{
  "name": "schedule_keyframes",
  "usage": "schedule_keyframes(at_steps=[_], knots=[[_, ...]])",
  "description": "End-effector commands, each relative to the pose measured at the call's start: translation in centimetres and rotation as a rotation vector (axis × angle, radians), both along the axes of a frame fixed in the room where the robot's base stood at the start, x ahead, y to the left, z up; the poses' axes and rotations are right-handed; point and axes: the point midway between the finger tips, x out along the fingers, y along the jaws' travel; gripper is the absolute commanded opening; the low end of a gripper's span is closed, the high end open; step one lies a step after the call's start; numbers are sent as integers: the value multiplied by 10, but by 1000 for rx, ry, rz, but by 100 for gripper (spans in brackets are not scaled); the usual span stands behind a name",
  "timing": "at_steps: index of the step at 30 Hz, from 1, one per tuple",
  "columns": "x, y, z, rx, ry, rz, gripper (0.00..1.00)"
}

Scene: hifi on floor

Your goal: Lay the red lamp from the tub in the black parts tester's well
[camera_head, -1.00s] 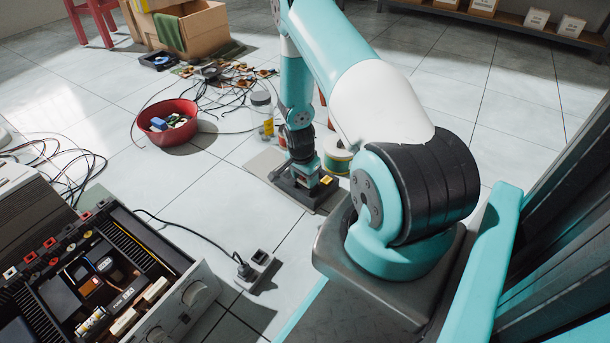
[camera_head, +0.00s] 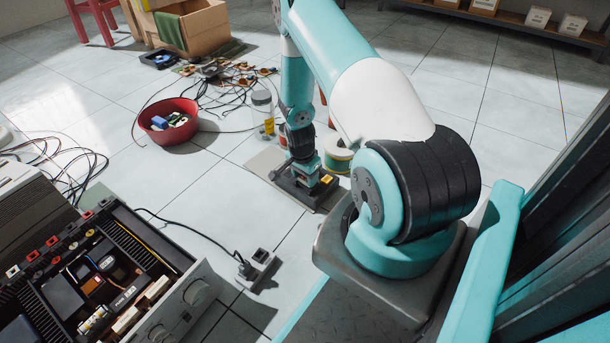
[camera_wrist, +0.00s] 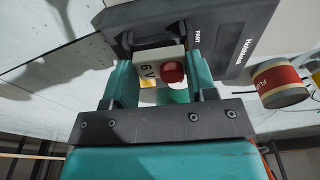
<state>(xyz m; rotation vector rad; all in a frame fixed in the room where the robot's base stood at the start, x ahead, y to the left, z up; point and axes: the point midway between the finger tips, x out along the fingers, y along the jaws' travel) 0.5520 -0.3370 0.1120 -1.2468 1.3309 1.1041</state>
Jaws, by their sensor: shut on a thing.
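The red lamp is a pale block marked "6 V" with a round red cap (camera_wrist: 172,72); it sits between my gripper's teal fingers (camera_wrist: 160,78) in the wrist view. My gripper is shut on it. The black parts tester (camera_wrist: 228,32), with "PART" lettering, lies right at the fingertips. The well is mostly hidden by fingers and lamp, and I cannot tell whether the lamp touches its floor. In the head view my gripper (camera_head: 308,172) points down over the tester (camera_head: 287,182), and the lamp cannot be made out. The red tub (camera_head: 145,118) holds several small parts.
Spools (camera_head: 338,158) and a clear jar (camera_head: 262,110) stand behind the tester. An opened hifi (camera_head: 168,255) fills the lower left, with a socket block (camera_head: 258,268) on a cable beside it. Tangled wires lie past the tub. Floor between tub and tester is clear.

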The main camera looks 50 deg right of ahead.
Motion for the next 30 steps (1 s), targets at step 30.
schedule_keyframes(at_steps=[30], knots=[[0, 0, -6, 0, 0, 0, 26]])
